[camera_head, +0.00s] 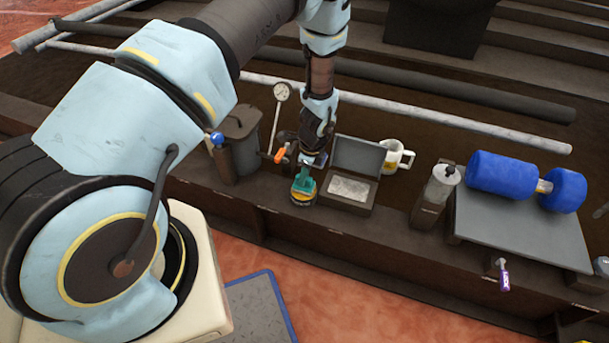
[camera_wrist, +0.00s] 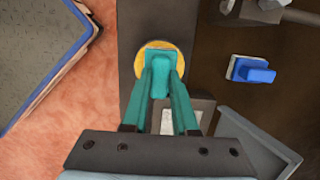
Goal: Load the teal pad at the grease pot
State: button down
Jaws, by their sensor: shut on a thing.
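My gripper (camera_head: 308,168) points down over the grease pot (camera_head: 302,203), a small round pot with a yellow band near the bench's front edge. In the wrist view my gripper (camera_wrist: 161,88) has its two fingers closed around the teal pad (camera_wrist: 160,70). The teal pad (camera_head: 303,184) also shows in the head view, right over the pot. In the wrist view the grease pot (camera_wrist: 146,47) shows as a yellow ring around and behind the pad. I cannot tell whether the pad's underside touches the grease; it is hidden.
An open grey case (camera_head: 358,154) with a pale slab stands right of the pot. A blue-topped holder (camera_head: 220,160), an orange lever (camera_head: 281,155) and a gauge (camera_head: 282,92) stand to the left.

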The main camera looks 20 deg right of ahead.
jog(key=shift+f, duration=0.45)
dwell(1.1)
jog(key=shift+r+p, duration=2.4)
jog(key=shift+r, duration=1.15)
